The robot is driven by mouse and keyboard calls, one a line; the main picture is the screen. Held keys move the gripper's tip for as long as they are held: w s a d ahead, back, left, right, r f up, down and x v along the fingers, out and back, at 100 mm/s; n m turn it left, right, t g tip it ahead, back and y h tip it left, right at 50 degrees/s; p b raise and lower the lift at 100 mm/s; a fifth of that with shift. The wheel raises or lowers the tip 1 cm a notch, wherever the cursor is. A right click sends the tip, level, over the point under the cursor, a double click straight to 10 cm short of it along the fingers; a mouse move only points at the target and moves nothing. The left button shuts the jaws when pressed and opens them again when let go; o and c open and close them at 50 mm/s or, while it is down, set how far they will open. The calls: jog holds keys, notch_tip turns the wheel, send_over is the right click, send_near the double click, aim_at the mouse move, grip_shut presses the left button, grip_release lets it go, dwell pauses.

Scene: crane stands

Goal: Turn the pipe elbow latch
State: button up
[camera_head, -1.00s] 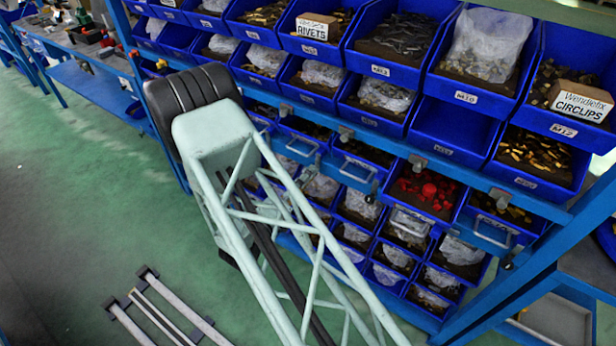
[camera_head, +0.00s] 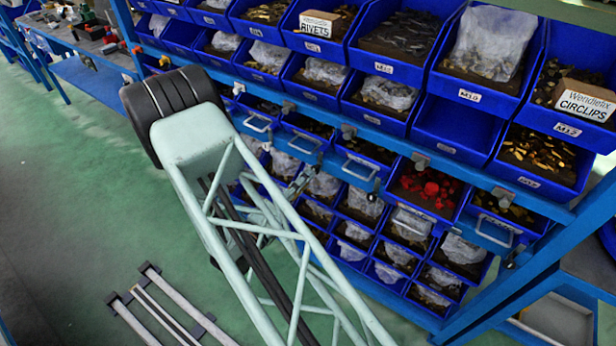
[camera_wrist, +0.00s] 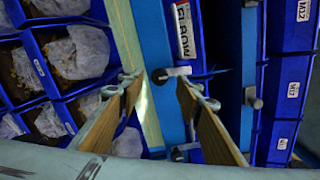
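My gripper (camera_wrist: 158,84) is open, with its two tan-faced fingers spread apart in the wrist view. A small pale grey latch (camera_wrist: 172,72) sticks out from the blue rail between and just beyond the fingertips. It does not look gripped, and I cannot tell whether a finger touches it. A white label (camera_wrist: 183,30) that seems to read ELBOW is just above this latch. In the head view my arm covers much of the rack's left part, and the gripper is not clear there.
Blue bins (camera_head: 399,40) of small parts fill the rack (camera_head: 385,150). Other grey latches sit along its rail, one at the middle (camera_head: 348,131) and one further right (camera_head: 419,162). In the wrist view another knob (camera_wrist: 251,98) stands to the right. Grey rails (camera_head: 165,305) lie on the floor.

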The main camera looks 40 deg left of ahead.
jog(key=s, duration=0.8)
jog(key=shift+d, duration=0.3)
dwell(0.5)
